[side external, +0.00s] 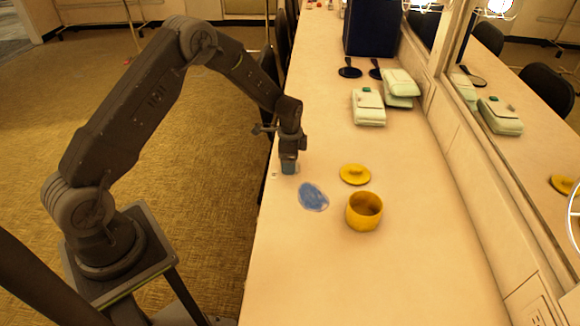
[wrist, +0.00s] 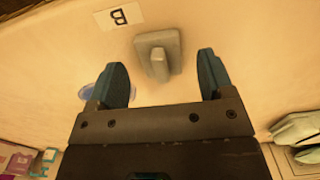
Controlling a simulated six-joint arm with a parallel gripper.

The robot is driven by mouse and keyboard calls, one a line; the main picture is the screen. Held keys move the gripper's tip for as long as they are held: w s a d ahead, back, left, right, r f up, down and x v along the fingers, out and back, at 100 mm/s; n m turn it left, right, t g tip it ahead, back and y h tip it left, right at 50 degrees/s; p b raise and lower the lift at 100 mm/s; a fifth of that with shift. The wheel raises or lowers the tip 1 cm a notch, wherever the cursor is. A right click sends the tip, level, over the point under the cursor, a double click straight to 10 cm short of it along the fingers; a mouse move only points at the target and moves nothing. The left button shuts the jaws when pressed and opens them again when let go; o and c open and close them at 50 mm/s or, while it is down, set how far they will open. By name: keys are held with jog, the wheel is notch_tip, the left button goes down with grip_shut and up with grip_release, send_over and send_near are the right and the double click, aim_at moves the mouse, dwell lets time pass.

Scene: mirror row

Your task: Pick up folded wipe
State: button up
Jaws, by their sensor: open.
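In the wrist view, a pale grey square piece with a raised ridge in its middle, which looks like the folded wipe (wrist: 172,43), lies on the counter. My gripper (wrist: 160,72) is open, with one teal finger to each side of the wipe in the picture. Nothing is held. The exact height of the fingertips above the counter is hard to tell. In the side view my gripper (side external: 289,168) points down near the counter's left edge, and the wipe cannot be made out there.
A flat blue patch (side external: 313,196) lies close to the gripper, with a yellow lid (side external: 355,175) and open yellow pot (side external: 364,211) further right. Pale green cases (side external: 368,107), black round-headed items (side external: 350,72) and a dark box (side external: 371,28) stand further back. A mirror (side external: 530,110) runs along the right.

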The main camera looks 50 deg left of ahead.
jog(key=shift+f, duration=0.65)
jog(key=shift+c, duration=0.4)
jog(key=c, duration=0.9)
